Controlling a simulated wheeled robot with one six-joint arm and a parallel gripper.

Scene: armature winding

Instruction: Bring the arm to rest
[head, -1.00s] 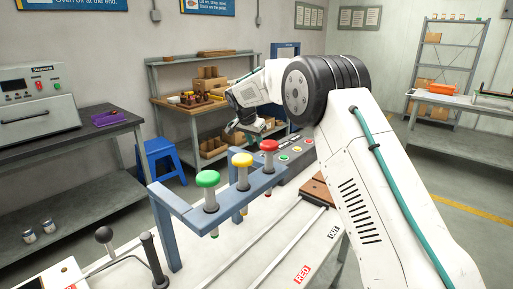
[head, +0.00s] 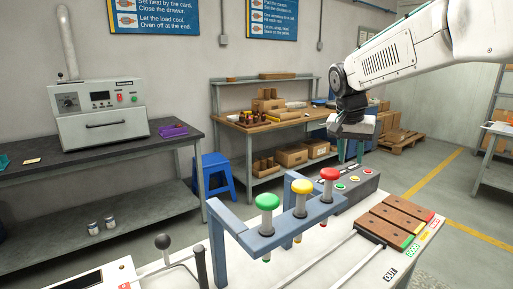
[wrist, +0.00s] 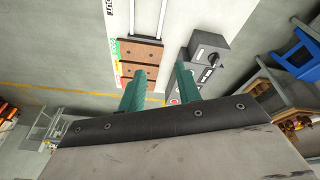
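My white arm (head: 400,55) reaches in from the upper right of the head view. It ends in a dark wrist and my gripper (head: 351,148), which hangs in the air and points down. In the wrist view my gripper (wrist: 160,88) shows two green fingers standing well apart. Nothing is held between them. Below the fingers lie the white bench top (wrist: 172,30), brown blocks (wrist: 140,52) and a grey control box (wrist: 208,58). The gripper appears clear of all of these.
A blue frame (head: 270,240) holds green (head: 267,202), yellow (head: 298,186) and red (head: 329,174) knobs. Right of it are the control box (head: 350,192) and brown blocks (head: 405,212). An oven (head: 100,118), blue stool (head: 214,175) and shelved workbench (head: 262,126) stand behind. Floor is open at right.

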